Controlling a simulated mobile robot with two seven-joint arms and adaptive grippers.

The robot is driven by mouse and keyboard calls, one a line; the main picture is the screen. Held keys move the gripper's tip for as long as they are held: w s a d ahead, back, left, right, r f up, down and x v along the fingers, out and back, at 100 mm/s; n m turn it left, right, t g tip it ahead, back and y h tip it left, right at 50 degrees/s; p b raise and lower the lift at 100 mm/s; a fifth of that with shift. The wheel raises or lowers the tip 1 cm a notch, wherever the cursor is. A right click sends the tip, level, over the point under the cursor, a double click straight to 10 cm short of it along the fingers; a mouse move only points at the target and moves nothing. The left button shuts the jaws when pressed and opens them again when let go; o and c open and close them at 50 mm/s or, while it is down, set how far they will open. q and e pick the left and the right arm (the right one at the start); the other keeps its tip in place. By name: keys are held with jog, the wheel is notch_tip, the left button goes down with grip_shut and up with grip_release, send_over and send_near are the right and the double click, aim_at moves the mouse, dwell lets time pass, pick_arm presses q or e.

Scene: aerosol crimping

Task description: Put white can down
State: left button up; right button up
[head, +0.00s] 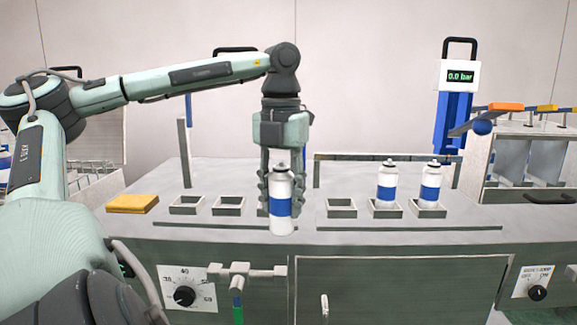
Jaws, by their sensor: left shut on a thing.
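A white can (281,200) with a blue band is upright in my left gripper (281,190). The fingers are shut on it, one on each side. The can is in front of a square holder (262,208) on the bench top, which it and the fingers partly hide. I cannot tell whether its base touches the bench. My right gripper is not in view.
Two similar cans (386,184) and (430,185) stand in holders at the right. Holders (185,205), (228,206) and (341,208) are empty. A yellow cloth or pad (132,203) lies at the left. A blue gauge column with a display (459,77) stands behind right.

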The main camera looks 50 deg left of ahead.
aim_at(287, 232)
pick_arm(q)
jog(key=f+m, duration=0.2)
jog(key=d+f+m, duration=0.1)
jog(key=f+m, duration=0.1)
jog(key=m, duration=0.1)
jog(key=shift+w+f, duration=0.15)
jog(key=shift+f, duration=0.2)
